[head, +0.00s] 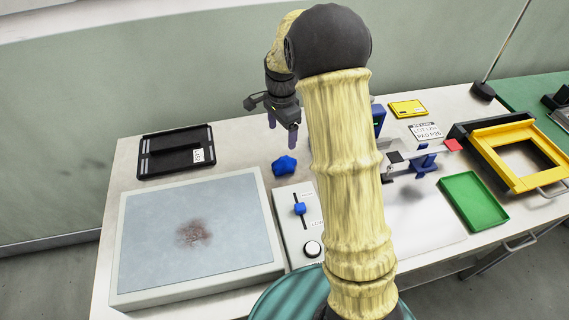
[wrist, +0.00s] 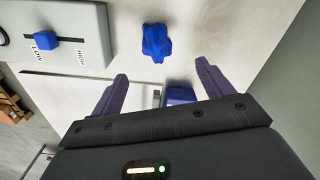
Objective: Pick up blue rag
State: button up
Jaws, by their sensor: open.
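The blue rag (head: 284,165) is a small crumpled blue lump on the white table, just behind the control box. In the wrist view the blue rag (wrist: 157,42) lies beyond the fingertips, roughly between their lines. My gripper (head: 283,124) hangs above and behind the rag in the head view, apart from it. In the wrist view my gripper (wrist: 160,72) is open and empty, its two dark purple fingers spread wide. Nothing hides the rag.
A control box (head: 298,222) with a blue slider stands close to the rag. A grey stained plate (head: 150,235), a black tray (head: 148,171), a green tray (head: 474,200) and a yellow frame (head: 550,182) are around. A blue block (wrist: 180,96) shows near the right finger.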

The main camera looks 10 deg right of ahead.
aim_at(284, 158)
notch_tip(284, 158, down, 8)
jog(key=shift+r+p, duration=0.15)
jog(key=shift+p, duration=0.2)
jog(key=f, duration=0.1)
jog(key=f+p, duration=0.1)
jog(key=f, duration=0.3)
jog(key=shift+s+d+f, duration=0.1)
jog(key=shift+s+d, duration=0.1)
jog(key=shift+s, duration=0.1)
jog(key=shift+c, duration=0.2)
jog(key=c, duration=1)
